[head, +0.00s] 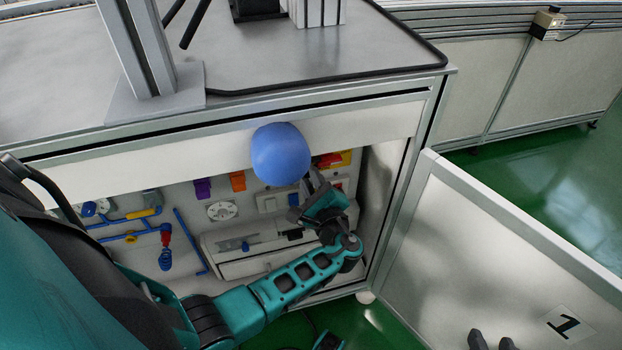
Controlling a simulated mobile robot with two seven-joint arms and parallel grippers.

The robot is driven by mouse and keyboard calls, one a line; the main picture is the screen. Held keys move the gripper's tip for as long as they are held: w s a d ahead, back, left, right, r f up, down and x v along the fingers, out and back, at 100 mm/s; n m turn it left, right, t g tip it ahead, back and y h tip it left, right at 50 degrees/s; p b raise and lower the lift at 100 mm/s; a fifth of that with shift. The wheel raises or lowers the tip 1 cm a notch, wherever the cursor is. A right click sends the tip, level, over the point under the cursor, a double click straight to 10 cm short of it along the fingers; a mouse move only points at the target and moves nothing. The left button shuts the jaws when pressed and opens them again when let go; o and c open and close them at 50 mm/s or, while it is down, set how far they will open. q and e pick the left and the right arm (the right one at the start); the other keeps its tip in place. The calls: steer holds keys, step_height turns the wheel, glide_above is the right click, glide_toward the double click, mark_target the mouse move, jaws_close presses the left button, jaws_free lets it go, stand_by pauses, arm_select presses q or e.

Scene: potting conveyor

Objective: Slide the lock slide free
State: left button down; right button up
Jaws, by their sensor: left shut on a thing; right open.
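My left gripper (303,197) reaches into the open cabinet bay under the table. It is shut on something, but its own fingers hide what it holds. A smooth blue rounded object (280,155) overlaps the panel just above and left of the fingers; I cannot tell if they touch. A red piece on a yellow plate (334,160) shows behind the gripper. A grey box (240,262) with small dark fittings lies below and left of it. I cannot tell which part is the lock slide. My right gripper (491,342) is open and empty at the bottom edge.
Blue pipes (130,218) with a red valve, a purple clip (203,189), an orange clip (237,181) and a white round fitting (222,211) sit on the back panel. The table edge overhangs the bay. A white panel marked 1 (480,240) stands at the right.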

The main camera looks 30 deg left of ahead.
steer(key=shift+s+f, duration=0.1)
steer(key=shift+s, duration=0.1)
arm_select(q)
steer(key=s+a, duration=0.1)
steer(key=s+a+p, duration=0.1)
steer(key=shift+s+a+p, duration=0.2)
steer(key=shift+s+p, duration=0.1)
steer(key=c, duration=1)
jaws_free()
arm_select(e)
steer(key=shift+d+r, duration=0.25)
steer(key=shift+r, duration=0.05)
steer(key=shift+r, duration=0.1)
arm_select(q)
steer(key=shift+d, duration=0.1)
